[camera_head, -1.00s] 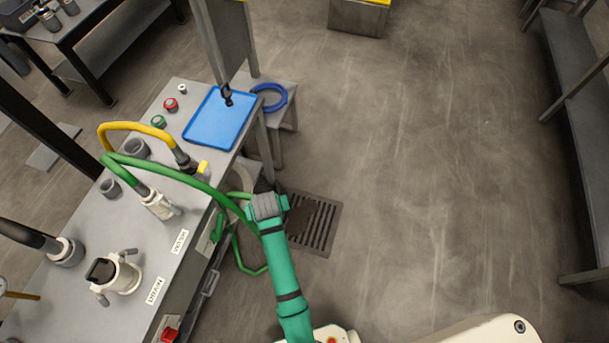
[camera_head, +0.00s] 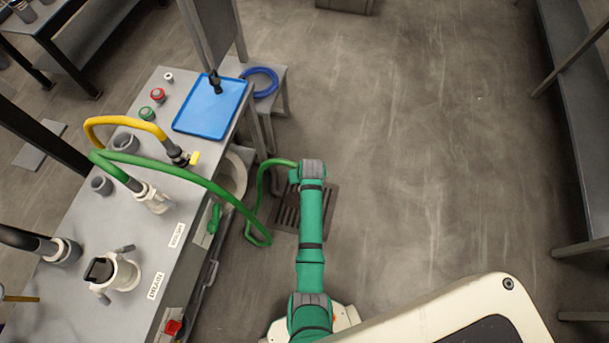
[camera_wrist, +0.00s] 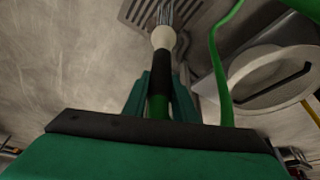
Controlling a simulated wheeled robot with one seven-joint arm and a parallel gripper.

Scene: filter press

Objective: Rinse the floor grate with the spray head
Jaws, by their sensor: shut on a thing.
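The floor grate (camera_head: 285,217) lies in the floor beside the bench. My arm covers much of it in the head view; part of its slots shows at the top of the wrist view (camera_wrist: 134,12). My gripper (camera_wrist: 158,88) is shut on the black handle of the spray head (camera_wrist: 162,42), which has a cream nozzle pointing toward the grate. Thin pale streaks, like spray, show at the nozzle's tip. The fingertips are hidden under my arm in the head view. The green hose (camera_head: 253,215) runs from the bench to my wrist.
The bench (camera_head: 150,205) on the left holds a yellow hose (camera_head: 115,118), a blue tray (camera_head: 211,108) and fittings. A round pale vessel (camera_wrist: 275,97) stands close by the hose. A stool (camera_head: 282,92) bears a blue coil. Floor to the right is clear.

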